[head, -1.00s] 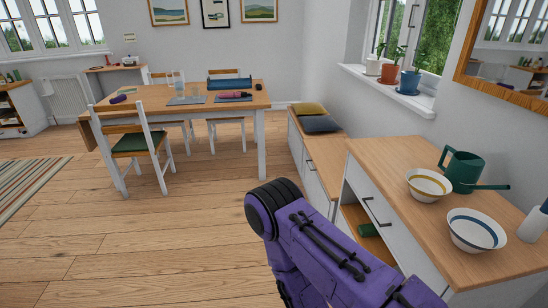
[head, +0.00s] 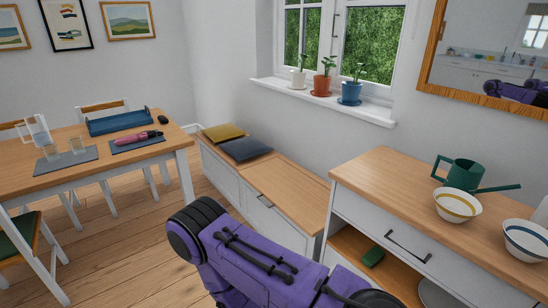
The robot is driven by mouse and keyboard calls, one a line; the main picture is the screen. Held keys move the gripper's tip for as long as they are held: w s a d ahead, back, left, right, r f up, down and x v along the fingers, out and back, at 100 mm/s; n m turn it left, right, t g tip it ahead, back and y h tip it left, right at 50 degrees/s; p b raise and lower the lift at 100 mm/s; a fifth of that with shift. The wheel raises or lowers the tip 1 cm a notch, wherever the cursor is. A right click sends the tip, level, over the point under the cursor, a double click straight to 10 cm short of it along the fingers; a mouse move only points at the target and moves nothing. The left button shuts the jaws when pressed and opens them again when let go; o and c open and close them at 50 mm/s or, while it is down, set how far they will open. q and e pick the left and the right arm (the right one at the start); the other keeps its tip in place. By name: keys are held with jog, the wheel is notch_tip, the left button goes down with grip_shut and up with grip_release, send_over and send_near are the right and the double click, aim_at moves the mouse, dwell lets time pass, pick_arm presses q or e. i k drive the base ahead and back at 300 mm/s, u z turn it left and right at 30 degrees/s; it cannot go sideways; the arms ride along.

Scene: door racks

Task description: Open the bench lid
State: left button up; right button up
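The bench (head: 223,178) stands low against the wall under the window, white-sided. Its wooden lid (head: 287,192) at the near end lies flat and looks shut. A yellow cushion (head: 223,132) and a dark grey cushion (head: 246,149) lie on the far part of the bench top. A purple arm of mine crosses the lower middle of the head view, in front of the bench's near end. Neither gripper's fingers show in the head view.
A cabinet (head: 385,179) with a drawer and open shelf stands right of the bench, holding a green watering can (head: 464,174) and bowls (head: 457,205). A dining table (head: 99,170) with chairs stands at left. Bare floor (head: 160,212) lies between table and bench.

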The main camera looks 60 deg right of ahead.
aim_at(305, 201)
jog(key=z, duration=0.85)
jog(key=i, duration=0.95)
jog(key=z, duration=1.1)
